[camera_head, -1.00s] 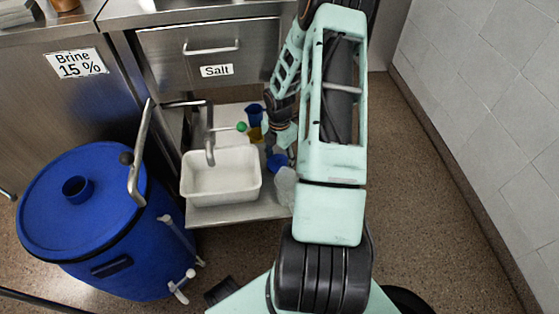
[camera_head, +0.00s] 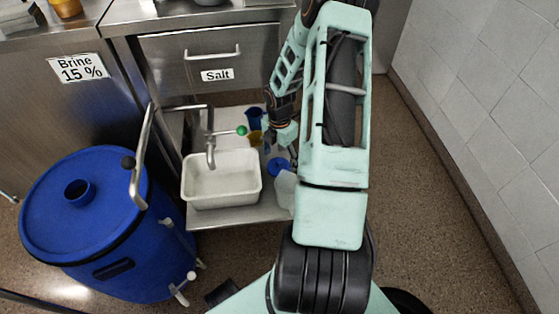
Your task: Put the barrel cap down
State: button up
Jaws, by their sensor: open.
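A small round blue piece that looks like the barrel cap (camera_head: 279,167) lies on the steel shelf, right of the white tub. My gripper (camera_head: 281,147) is just above and behind it, pointing down, with its fingers apart. The fingers are small and partly covered by my arm, so I cannot tell whether they touch the cap. The blue barrel (camera_head: 95,230) stands on the floor at the left. Its lid has a round open-looking neck (camera_head: 78,191).
The white tub (camera_head: 222,205) sits on the steel shelf (camera_head: 235,216) under a tap with a green knob (camera_head: 241,131). Blue (camera_head: 254,117) and yellow (camera_head: 255,138) cups stand behind. A whitish translucent container (camera_head: 286,190) is close to the cap. Floor at the right is clear.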

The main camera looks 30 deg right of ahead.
aim_at(279, 160)
notch_tip(279, 160, up, 5)
jog(key=shift+r+p, duration=0.1)
jog(key=shift+p, duration=0.6)
